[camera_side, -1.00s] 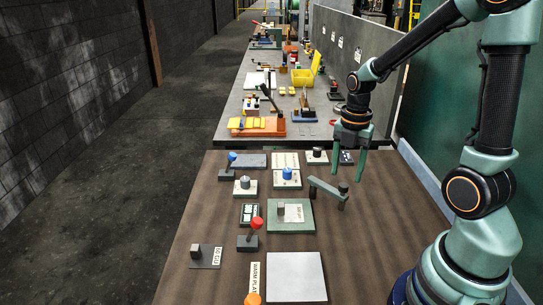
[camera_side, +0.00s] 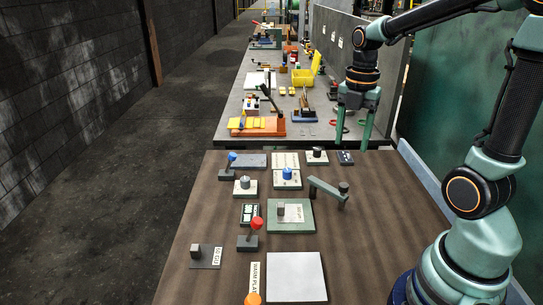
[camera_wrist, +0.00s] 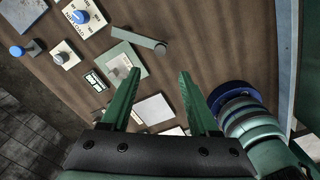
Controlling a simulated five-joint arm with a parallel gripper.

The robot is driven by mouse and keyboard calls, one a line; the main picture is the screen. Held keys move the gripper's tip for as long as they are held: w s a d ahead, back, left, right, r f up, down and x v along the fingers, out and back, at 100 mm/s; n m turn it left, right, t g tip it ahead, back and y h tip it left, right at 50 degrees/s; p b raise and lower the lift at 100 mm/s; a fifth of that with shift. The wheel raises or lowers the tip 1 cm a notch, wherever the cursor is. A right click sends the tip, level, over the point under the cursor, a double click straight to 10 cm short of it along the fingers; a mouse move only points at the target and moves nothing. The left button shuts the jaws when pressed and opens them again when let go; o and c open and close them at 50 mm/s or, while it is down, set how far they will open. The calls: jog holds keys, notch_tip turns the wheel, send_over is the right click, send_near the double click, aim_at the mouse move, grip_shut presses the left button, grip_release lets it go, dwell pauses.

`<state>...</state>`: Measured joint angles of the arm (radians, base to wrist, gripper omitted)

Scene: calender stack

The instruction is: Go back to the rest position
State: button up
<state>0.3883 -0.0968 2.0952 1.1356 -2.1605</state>
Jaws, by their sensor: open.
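My gripper (camera_side: 354,125) is open and empty in the side view. It is raised above the far right edge of the brown bench (camera_side: 385,240), with its green fingers pointing down. In the wrist view its two fingers (camera_wrist: 155,92) are spread apart with nothing between them. A green plate with a grey block (camera_side: 290,215) and a dark lever arm (camera_side: 328,190) stand on the bench, apart from my gripper. The lever also shows in the wrist view (camera_wrist: 138,38).
The bench holds a red-topped lever (camera_side: 257,223), a blue knob (camera_side: 287,172), a pale square plate (camera_side: 296,276) and an orange knob (camera_side: 253,299). A second bench behind holds an orange tool (camera_side: 257,126) and a yellow bin (camera_side: 303,77). The bench's right side is clear.

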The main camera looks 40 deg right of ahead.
jog(key=a+r+m+t, duration=0.2)
jog(key=a+m, duration=0.4)
jog(key=m, duration=0.4)
jog(key=s+a+r+m+t, duration=0.1)
jog(key=a+r+m+t, duration=0.1)
jog(key=a+m, duration=0.4)
jog(key=m+t, duration=0.1)
jog(key=m, duration=0.3)
jog(key=shift+s+a+r+t, duration=0.15)
jog(key=shift+s+r+t, duration=0.1)
jog(key=shift+s+t, duration=0.05)
